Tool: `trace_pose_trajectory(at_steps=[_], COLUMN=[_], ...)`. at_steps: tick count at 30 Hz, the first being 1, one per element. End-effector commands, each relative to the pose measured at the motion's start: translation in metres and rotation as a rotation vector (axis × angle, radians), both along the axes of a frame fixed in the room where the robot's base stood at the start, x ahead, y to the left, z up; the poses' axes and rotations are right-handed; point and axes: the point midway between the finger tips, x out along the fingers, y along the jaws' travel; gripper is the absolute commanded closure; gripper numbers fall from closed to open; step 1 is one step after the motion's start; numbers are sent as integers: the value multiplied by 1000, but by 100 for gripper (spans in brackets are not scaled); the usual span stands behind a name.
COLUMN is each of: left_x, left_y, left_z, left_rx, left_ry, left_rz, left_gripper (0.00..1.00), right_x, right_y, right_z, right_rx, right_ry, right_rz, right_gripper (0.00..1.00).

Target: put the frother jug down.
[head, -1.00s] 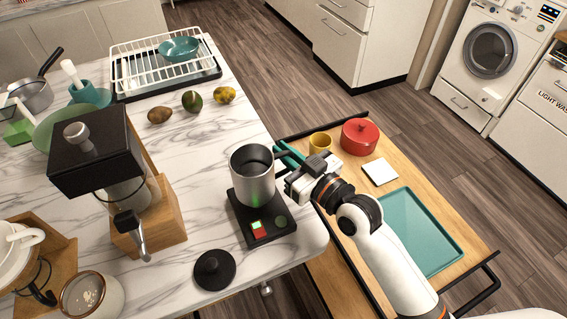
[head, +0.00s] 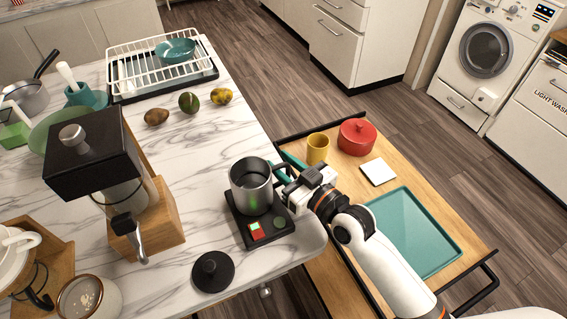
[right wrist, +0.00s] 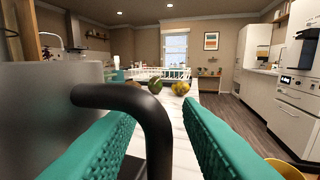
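The steel frother jug (head: 251,189) stands upright on a small black base (head: 250,236) with a red and green display, near the counter's front right corner. Its black handle (right wrist: 152,115) points right, towards my right gripper (head: 282,172). In the right wrist view the teal fingers (right wrist: 160,150) are spread, one on each side of the handle, with gaps visible. The jug's grey wall (right wrist: 50,110) fills the left of that view. My left gripper is not in view.
A black round lid (head: 213,271) lies in front of the base. A wooden-based grinder (head: 150,220) stands left. A cart beside the counter holds a yellow cup (head: 318,149), red pot (head: 357,137) and teal tray (head: 415,235). Marble between grinder and jug is clear.

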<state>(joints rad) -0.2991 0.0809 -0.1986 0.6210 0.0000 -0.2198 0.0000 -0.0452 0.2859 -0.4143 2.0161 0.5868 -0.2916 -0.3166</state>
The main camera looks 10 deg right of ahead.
Motion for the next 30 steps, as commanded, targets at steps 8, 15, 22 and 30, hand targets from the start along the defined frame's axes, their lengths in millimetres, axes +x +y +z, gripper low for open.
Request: trace_pose_trajectory(at_steps=[8, 15, 22, 30], left_x=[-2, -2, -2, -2], left_y=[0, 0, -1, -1], left_z=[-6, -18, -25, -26], left_rx=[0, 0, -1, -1], left_ry=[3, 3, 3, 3], left_rz=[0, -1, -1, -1], left_gripper=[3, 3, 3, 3], right_x=[-21, -64, -92, -99], right_y=[-14, -44, -64, -68], right_z=[-1, -2, 0, 3], right_rx=[-2, -3, -2, 1], right_ry=[1, 3, 2, -1], right_rz=[0, 1, 0, 0], right_gripper=[68, 68, 68, 68])
